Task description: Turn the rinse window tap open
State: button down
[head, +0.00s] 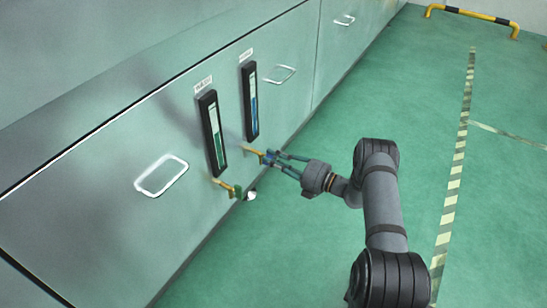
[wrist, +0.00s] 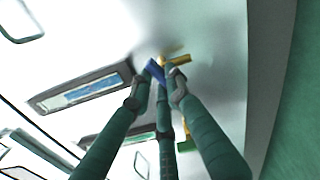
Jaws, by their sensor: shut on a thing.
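The rinse window (head: 251,101) is a tall black-framed sight glass with blue in it, on the grey cabinet wall. It also shows in the wrist view (wrist: 85,93). Below it is a brass tap (head: 252,151) with a blue handle (wrist: 154,70). My gripper (head: 274,158) is at this tap, its green-grey fingers closed on the blue handle. The fingertips cover part of the handle, so its exact angle is hard to tell.
A second sight glass with green in it (head: 213,133) stands to the left, with a green-handled brass tap (head: 236,191) below it, close to my gripper. White-outlined handles (head: 161,175) are on the cabinet. Green floor (head: 300,250) is clear to the right.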

jog(key=n, duration=0.3)
jog(key=shift+n+p, duration=0.3)
jog(key=shift+n, duration=0.1)
jog(key=n, duration=0.4)
jog(key=n+p, duration=0.1)
jog(key=n, duration=0.4)
jog(key=shift+s+f+n, duration=0.1)
jog(key=shift+f+n, duration=0.1)
jog(key=shift+n, duration=0.1)
jog(key=c, duration=1.7)
grip_release()
jog(key=shift+o, duration=0.2)
